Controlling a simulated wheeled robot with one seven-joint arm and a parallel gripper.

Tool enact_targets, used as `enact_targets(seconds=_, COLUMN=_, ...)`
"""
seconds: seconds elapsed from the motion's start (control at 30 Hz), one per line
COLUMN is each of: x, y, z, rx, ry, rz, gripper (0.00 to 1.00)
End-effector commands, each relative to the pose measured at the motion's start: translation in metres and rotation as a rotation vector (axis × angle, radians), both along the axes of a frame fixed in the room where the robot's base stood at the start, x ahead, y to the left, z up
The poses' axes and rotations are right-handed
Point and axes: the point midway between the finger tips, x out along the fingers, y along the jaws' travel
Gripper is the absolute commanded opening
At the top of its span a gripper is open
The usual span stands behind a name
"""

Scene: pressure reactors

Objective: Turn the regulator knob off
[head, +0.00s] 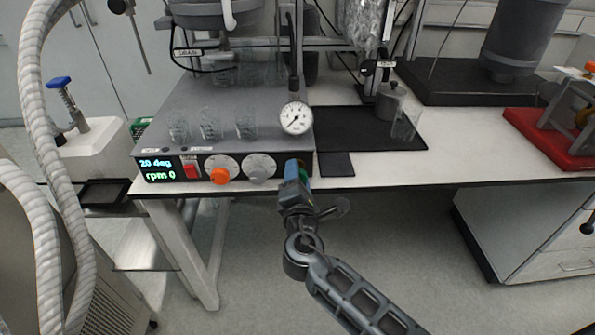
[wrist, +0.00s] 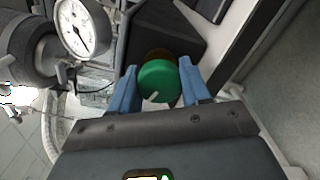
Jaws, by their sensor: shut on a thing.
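The regulator knob is the round green knob (wrist: 160,85) with a white pointer mark, in the wrist view. It sits between the two blue fingers of my gripper (wrist: 158,68), which is shut on its sides. In the head view my gripper (head: 297,170) is at the front edge of the bench, at the right end of the control unit, and it hides the green knob. The pressure gauge (head: 296,118) stands just above it; its white dial (wrist: 82,28) also shows at the wrist view's upper left.
The grey control unit (head: 225,135) has an orange knob (head: 220,176), a grey knob (head: 259,167), a red switch (head: 190,168) and a display reading "20 deg" and "rpm 0". Glass beakers (head: 210,124) stand on it. A black mat (head: 365,135) lies to the right.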

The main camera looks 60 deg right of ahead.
Motion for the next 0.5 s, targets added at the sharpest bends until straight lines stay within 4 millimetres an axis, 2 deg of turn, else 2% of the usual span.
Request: enact_targets(seconds=0.5, x=0.0019, y=0.0031, z=-0.0008, rx=-0.173, ry=0.225, rz=0.009, gripper=0.16)
